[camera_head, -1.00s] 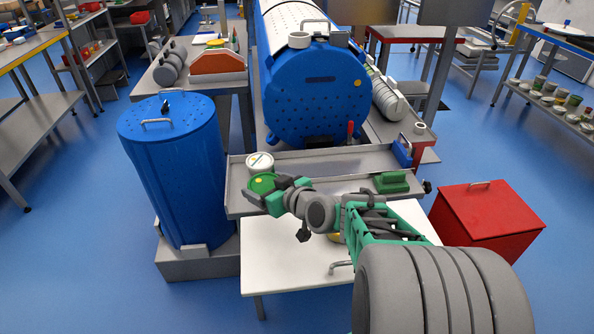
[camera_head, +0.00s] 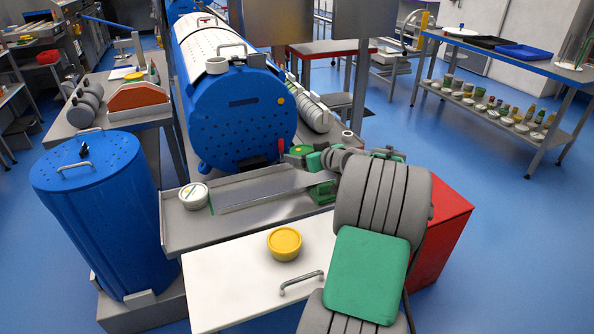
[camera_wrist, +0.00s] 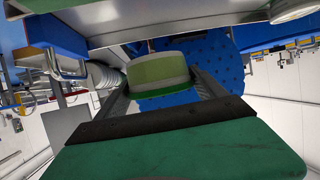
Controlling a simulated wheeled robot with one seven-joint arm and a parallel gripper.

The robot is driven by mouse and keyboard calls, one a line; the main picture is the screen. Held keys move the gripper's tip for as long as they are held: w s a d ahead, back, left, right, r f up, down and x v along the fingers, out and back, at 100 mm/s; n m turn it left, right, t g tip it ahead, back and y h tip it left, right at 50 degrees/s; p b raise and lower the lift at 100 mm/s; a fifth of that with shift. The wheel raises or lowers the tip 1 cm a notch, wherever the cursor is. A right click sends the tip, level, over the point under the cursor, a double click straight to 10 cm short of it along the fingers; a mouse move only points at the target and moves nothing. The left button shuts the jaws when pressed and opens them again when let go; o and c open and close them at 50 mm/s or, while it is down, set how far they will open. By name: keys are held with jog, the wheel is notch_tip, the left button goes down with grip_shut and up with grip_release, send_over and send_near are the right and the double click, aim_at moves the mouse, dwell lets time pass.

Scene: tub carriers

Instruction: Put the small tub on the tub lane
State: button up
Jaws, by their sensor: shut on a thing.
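My gripper (camera_head: 303,153) is shut on a small green-lidded tub (camera_head: 300,150), held above the right part of the steel tray in the head view. In the wrist view the tub (camera_wrist: 160,72) sits between the fingers, its pale green side and green rim showing. A white-lidded tub (camera_head: 194,195) stands in the left part of the long steel tray (camera_head: 180,235). A yellow-lidded tub (camera_head: 284,243) stands on the white worktop (camera_head: 215,290). I cannot tell which marked part of the tray is the tub lane.
A large blue drum (camera_head: 240,125) lies behind the tray. A blue barrel (camera_head: 100,215) stands at left and a red box (camera_head: 445,225) at right.

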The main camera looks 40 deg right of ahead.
send_over(304, 177)
jog(key=f, duration=0.5)
jog(key=shift+s+a+f, duration=0.1)
jog(key=shift+s+f, duration=0.15)
jog(key=shift+f, duration=0.05)
jog(key=shift+w+f, duration=0.15)
jog(key=shift+f, duration=1.6)
jog(key=shift+f, duration=0.1)
jog(key=shift+f, duration=0.15)
jog(key=o, duration=1.5)
jog(key=shift+o, duration=0.2)
